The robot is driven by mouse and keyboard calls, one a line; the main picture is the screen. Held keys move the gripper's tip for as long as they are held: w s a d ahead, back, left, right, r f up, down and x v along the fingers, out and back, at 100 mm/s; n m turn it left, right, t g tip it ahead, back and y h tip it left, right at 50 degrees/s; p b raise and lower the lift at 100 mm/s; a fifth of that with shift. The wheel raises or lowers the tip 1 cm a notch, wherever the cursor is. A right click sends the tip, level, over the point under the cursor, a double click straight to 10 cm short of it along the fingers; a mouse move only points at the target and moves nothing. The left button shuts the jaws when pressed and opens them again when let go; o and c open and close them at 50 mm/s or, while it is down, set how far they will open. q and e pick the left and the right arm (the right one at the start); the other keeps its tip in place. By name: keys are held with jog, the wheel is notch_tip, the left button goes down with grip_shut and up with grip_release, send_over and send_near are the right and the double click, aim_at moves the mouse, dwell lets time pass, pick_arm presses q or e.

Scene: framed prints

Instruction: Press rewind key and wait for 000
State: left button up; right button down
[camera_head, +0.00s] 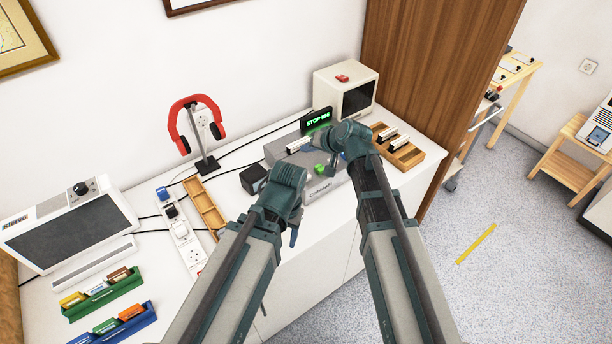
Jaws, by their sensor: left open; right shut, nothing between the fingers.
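The grey tape machine (328,186) stands on the white counter, with a green key (320,169) showing on its top. Its small dark display (317,121) shows green text that starts with "STOP"; I cannot read the digits surely. My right gripper (324,143) is shut and empty above the machine's top, over the key area. I cannot tell whether it touches a key, and the rewind key cannot be made out. My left gripper (293,236) is open and empty, low in front of the machine's left end.
A cream monitor (332,92) stands behind, a wooden tray (430,152) to the right. A grey screen (70,232) and green rack (104,296) stand further left.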

aim_at(308, 177)
jog(key=shift+f, duration=0.15)
notch_tip(308, 177, down, 8)
jog(key=b, duration=0.8)
jog(key=shift+f+b, duration=0.25)
jog(key=shift+b, duration=0.15)
jog(key=shift+f, duration=0.1)
dwell(1.2)
jog(key=shift+f+b, duration=0.3)
jog(key=shift+b, duration=0.1)
jog(key=shift+f+b, duration=0.85)
dwell(0.8)
dwell(0.3)
jog(key=shift+r+p, duration=1.3)
